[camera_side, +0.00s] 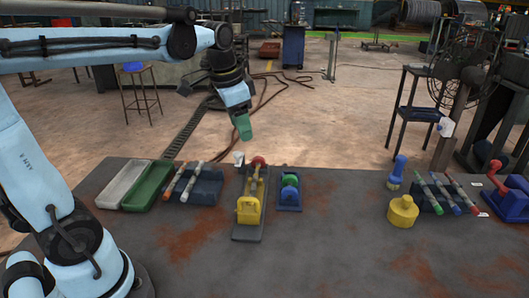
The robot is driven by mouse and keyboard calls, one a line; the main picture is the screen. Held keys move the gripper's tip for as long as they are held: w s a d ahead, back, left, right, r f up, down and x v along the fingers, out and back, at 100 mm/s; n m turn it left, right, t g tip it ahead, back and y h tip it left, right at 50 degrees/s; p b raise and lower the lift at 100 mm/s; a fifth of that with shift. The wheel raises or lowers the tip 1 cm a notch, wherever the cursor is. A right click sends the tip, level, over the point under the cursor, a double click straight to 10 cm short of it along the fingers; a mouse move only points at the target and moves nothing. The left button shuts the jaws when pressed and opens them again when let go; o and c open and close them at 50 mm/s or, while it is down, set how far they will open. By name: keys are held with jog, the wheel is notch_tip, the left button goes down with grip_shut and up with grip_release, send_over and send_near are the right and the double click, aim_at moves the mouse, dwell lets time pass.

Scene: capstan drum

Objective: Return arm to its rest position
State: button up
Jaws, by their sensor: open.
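My arm reaches in from the left, raised above the table (330,235). My gripper (243,128) hangs at its end, pointing down and slightly right, in the air behind the table's back edge. Its tip is green, small and dark in this view, and the fingers are hard to make out. It is open, and it is apart from everything on the table. A yellow device (249,208) on a grey base, with a red part at its back end, stands on the table below the gripper. A small blue stand (289,198) with a green round part is right of it.
At the left are a white tray (122,184), a green tray (148,186) and a dark blue rack (206,186) with rods. At the right are a yellow cylinder (402,212), a rack with several coloured rods, and a red-and-blue crank (505,200). The middle right table is clear.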

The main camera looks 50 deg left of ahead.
jog(key=s+d+f+n+t, duration=0.3)
jog(key=s+d+f+t, duration=0.1)
jog(key=s+d+f, duration=0.2)
jog(key=shift+s+d+f+n+h, duration=0.3)
jog(key=shift+s+d, duration=0.55)
jog(key=shift+d, duration=0.2)
